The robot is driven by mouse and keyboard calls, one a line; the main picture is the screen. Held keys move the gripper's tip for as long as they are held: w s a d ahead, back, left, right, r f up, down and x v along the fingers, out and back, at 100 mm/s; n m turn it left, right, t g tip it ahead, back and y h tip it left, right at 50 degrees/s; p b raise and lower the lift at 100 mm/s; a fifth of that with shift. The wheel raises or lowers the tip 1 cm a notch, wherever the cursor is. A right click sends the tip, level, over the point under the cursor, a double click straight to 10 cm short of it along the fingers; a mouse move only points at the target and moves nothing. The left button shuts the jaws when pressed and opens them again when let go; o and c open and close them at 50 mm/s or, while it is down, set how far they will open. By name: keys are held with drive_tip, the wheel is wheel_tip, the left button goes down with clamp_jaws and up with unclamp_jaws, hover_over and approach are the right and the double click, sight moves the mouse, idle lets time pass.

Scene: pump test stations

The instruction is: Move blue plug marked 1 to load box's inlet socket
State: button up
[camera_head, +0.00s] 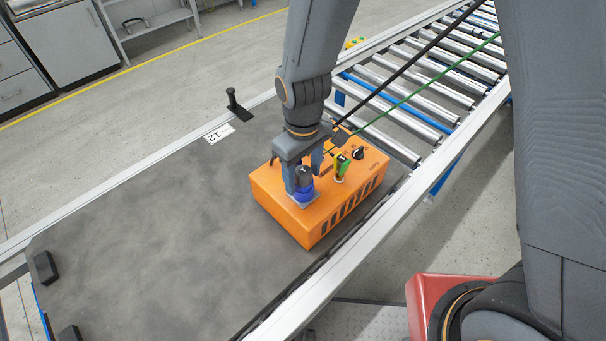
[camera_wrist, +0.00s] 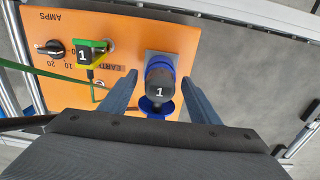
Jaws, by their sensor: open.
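The blue plug marked 1 (camera_wrist: 159,78) has a dark body with a white 1 and a blue collar. It stands upright at the inlet socket (camera_wrist: 149,56) on top of the orange load box (camera_wrist: 120,20), and looks seated in it; the contact itself is hidden. The plug also shows in the head view (camera_head: 304,178), on the orange load box (camera_head: 318,232). My gripper (camera_wrist: 159,84) is open, with one finger on each side of the plug and visible gaps between. In the head view my gripper (camera_head: 302,176) is low over the box.
The box stands on a dark table (camera_head: 150,220) next to a roller conveyor (camera_head: 420,90). A black post (camera_head: 236,105) stands behind.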

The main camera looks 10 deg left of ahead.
drive_tip(key=shift+r+b, duration=0.6)
drive_tip(key=shift+r, duration=3.05)
drive_tip(key=s+d+r+m, duration=0.1)
drive_tip(key=d+m, duration=0.4)
drive_tip(key=d, duration=0.7)
drive_tip(key=s+d+r+m+t, duration=0.1)
drive_tip(key=d+r+m, duration=0.2)
drive_tip(key=d, duration=0.9)
drive_tip(key=shift+s+d+m, duration=0.15)
drive_tip(key=shift+s+m, duration=0.2)
drive_tip(key=shift+m, duration=0.65)
drive_tip(key=shift+c, duration=0.2)
